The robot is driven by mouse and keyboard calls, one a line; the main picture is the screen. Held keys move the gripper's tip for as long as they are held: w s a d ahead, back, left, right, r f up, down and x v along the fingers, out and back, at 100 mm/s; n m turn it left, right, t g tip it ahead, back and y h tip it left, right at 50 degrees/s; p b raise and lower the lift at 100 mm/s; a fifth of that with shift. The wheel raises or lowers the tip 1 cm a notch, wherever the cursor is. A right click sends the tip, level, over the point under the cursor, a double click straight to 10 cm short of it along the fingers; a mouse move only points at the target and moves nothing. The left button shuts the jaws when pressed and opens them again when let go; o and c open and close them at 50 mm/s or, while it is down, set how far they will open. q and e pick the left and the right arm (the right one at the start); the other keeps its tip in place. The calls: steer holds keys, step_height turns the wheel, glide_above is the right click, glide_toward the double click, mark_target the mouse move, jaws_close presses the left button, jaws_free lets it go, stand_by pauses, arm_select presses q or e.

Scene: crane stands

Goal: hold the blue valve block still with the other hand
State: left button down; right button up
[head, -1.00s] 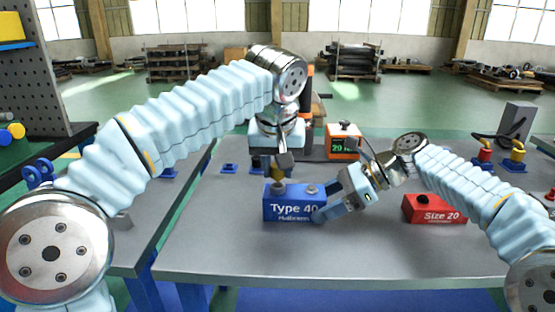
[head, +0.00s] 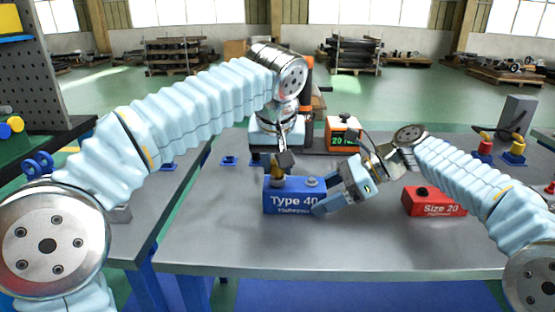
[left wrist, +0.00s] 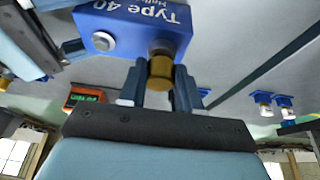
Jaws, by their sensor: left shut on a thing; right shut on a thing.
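The blue valve block (head: 291,198), lettered "Type 40", stands upright on the grey table. My right gripper (head: 323,204) is shut on its right end, coming in from the right. The block has a light round cap at its top right and a dark round port under the brass part. My left gripper (head: 280,166) is above the block's left part, shut on a small brass fitting (head: 277,173). In the left wrist view the fitting (left wrist: 160,72) sits between the fingers, in line with the block's dark port (left wrist: 161,48). I cannot tell how far it is seated.
A red "Size 20" block (head: 434,202) stands to the right on the table. An orange device with a green display (head: 342,136) stands behind. Yellow and red fittings on blue bases (head: 513,152) are at the far right. The table front is clear.

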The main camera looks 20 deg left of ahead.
arm_select(q)
steer(key=shift+f, duration=0.3)
steer(key=c, duration=0.7)
jaws_free()
steer(key=shift+v, duration=2.5)
steer(key=v, duration=0.7)
steer(key=shift+r, duration=0.25)
steer(key=shift+s, duration=0.1)
